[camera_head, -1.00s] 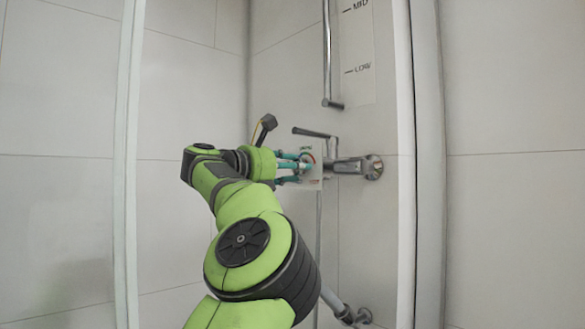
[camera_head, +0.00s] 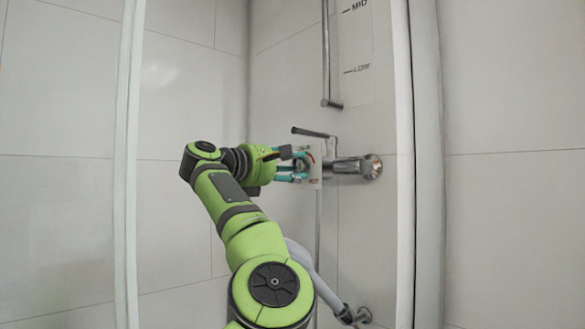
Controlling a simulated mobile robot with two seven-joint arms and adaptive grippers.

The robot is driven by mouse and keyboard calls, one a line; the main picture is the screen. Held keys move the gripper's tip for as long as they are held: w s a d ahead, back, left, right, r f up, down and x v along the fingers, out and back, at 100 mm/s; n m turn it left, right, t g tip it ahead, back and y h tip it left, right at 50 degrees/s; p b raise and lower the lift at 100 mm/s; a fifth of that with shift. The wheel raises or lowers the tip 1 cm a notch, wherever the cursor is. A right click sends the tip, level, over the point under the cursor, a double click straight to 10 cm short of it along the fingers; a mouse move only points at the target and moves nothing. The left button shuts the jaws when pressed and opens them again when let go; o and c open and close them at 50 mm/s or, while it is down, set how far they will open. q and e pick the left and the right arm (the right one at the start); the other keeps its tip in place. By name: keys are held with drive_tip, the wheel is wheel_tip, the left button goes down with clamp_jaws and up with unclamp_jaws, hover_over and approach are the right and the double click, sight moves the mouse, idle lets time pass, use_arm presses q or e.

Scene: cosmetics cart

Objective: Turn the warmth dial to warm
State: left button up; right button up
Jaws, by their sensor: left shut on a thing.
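The warmth dial sits on a small pale plate (camera_head: 317,172) with coloured markings, beside the shower mixer on the wall. My left gripper (camera_head: 302,166) comes to it from the left, with its teal fingers shut on the dial. The fingers hide most of the dial, and I cannot read its setting or the labels. My right gripper is not in view.
A vertical chrome rail (camera_head: 326,60) runs above the mixer, next to a strip marked MID and LOW (camera_head: 357,70). A lower wall fitting (camera_head: 348,314) is partly behind my arm. White frame posts (camera_head: 403,250) stand on both sides of the opening.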

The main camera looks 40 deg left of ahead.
use_arm(q)
drive_tip(key=shift+a+f+m, duration=0.1)
drive_tip(key=shift+f+m, duration=0.05)
drive_tip(key=shift+m, duration=0.7)
drive_tip(key=shift+a+f+m, duration=0.1)
drive_tip(key=shift+m, duration=0.75)
drive_tip(key=shift+r, duration=0.1)
drive_tip(key=o, duration=0.9)
drive_tip(key=shift+o, duration=1.3)
drive_tip(key=shift+w+a, duration=0.1)
drive_tip(key=shift+s+r, duration=0.1)
drive_tip(key=shift+s, duration=0.1)
drive_tip(key=s, duration=1.1)
drive_tip(key=shift+s+a, duration=0.3)
drive_tip(key=shift+a, duration=0.15)
